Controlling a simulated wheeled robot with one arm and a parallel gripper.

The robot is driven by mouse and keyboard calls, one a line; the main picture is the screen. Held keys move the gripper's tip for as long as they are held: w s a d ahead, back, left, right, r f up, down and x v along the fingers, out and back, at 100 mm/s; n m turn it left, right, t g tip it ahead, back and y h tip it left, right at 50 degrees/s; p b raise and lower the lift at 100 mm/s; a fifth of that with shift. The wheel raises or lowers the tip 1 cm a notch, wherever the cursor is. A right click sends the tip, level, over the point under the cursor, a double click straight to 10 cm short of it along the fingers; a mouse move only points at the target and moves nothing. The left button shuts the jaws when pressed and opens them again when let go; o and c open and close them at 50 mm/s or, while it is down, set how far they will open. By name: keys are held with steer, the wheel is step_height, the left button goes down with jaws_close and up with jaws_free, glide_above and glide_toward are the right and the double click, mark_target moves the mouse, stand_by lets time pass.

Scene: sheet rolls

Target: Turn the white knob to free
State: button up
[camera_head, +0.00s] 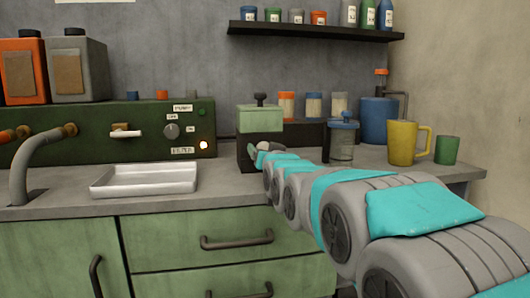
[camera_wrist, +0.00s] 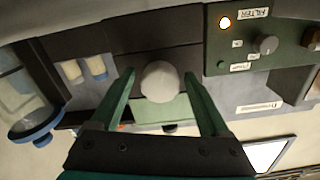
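The white knob (camera_wrist: 160,82) is a smooth round ball in the middle of the wrist view, against the dark front of a black box with a pale green top (camera_head: 260,119). My gripper (camera_wrist: 159,73) has its two dark green fingers open, one on each side of the knob, with a gap showing on both sides. How far the fingertips are from the knob in depth I cannot tell. No mark for "free" is readable.
A green control panel (camera_head: 100,148) with a grey dial, a white handle and a lit lamp stands left of the box. A white tray (camera_head: 145,191) lies before it. A blue-lidded jar (camera_head: 342,138), a yellow mug (camera_head: 402,143) and a green cup (camera_head: 447,150) stand right.

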steer(key=shift+o, duration=0.2)
steer(key=shift+v, duration=3.9)
